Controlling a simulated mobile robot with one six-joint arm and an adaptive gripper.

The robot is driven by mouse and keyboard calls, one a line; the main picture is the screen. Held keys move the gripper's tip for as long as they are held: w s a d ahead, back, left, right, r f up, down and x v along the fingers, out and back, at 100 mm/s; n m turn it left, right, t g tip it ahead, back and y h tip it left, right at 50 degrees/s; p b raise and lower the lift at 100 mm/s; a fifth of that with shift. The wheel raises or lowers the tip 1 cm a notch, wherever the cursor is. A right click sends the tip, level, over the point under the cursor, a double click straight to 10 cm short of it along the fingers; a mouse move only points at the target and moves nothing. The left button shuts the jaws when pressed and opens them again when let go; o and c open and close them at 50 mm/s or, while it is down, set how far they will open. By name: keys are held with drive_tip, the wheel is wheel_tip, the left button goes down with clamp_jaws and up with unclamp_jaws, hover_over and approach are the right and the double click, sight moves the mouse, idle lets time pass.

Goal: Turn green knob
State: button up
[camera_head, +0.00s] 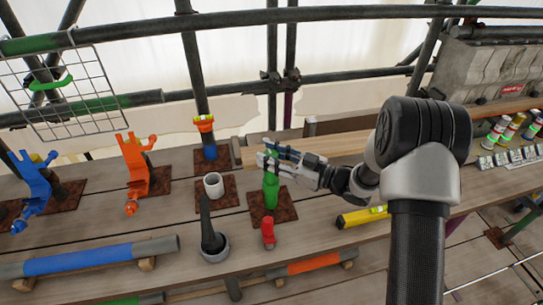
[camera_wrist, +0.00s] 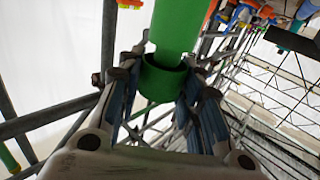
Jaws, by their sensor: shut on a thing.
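The green knob (camera_head: 270,192) stands upright on a brown rusty plate near the middle of the plank deck in the head view. My gripper (camera_head: 268,159) reaches in from the right and is at the top of the knob, shut on it. In the wrist view, the green knob (camera_wrist: 177,30) fills the gap between the two blue-padded fingers of my gripper (camera_wrist: 163,85). The fingers hide part of its sides.
A red item (camera_head: 268,233) is just in front, a yellow level (camera_head: 362,217) to the right. Orange (camera_head: 135,165) and blue (camera_head: 36,185) clamps stand further left.

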drive_tip(key=o, duration=1.1)
drive_tip(key=v, duration=1.2)
drive_tip(key=shift+a+r, duration=0.1)
